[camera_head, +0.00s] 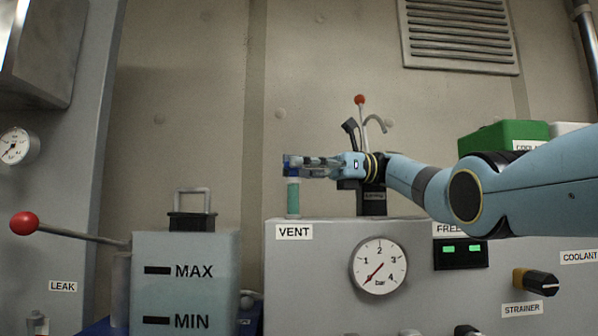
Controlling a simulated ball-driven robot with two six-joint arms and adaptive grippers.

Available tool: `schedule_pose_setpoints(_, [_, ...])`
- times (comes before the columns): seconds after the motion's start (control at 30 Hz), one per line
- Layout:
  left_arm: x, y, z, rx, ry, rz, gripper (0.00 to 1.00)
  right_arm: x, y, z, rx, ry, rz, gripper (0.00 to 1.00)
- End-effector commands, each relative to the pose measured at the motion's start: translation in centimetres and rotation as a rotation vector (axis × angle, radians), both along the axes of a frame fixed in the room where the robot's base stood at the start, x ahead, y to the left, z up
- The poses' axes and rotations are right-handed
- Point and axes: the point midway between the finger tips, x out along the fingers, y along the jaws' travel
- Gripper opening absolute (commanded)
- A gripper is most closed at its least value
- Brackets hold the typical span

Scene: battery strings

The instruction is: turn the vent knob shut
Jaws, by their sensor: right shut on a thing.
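The vent knob (291,171) is a small blue piece on top of an upright green pipe (293,197), above the VENT label (294,232). My right gripper (303,167) comes in level from the right and is shut on the knob. The fingers hide part of the knob, so its turn position cannot be read. My left gripper is not in view.
A pressure gauge (379,266) sits on the grey panel below. A black post (372,200) with a red-tipped lever stands close by my right wrist. A tank (186,275) with MAX and MIN marks and a red-ball lever (24,223) are at left.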

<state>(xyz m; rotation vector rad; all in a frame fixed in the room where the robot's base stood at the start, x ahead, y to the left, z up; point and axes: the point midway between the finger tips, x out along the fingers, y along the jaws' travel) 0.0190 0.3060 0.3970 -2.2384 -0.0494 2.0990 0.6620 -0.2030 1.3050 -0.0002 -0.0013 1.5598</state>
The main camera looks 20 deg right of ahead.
Motion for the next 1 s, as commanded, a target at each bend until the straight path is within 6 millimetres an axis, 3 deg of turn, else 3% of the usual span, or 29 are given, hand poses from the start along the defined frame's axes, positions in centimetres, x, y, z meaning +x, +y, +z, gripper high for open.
schedule_pose_setpoints(0.4, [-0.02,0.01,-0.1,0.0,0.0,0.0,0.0,0.0,0.04,-0.34,-0.004,0.005,0.005,0.0])
schedule_pose_setpoints(0.43, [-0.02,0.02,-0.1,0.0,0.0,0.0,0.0,0.0,0.04,-0.34,-0.004,0.005,0.005,0.33])
schedule_pose_setpoints(0.6, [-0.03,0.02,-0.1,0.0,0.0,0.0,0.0,0.01,0.04,-0.24,-0.002,0.004,0.004,0.55])
schedule_pose_setpoints(1.0, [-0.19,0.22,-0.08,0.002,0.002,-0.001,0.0,0.02,0.01,-0.1,-0.001,0.001,0.003,0.55])
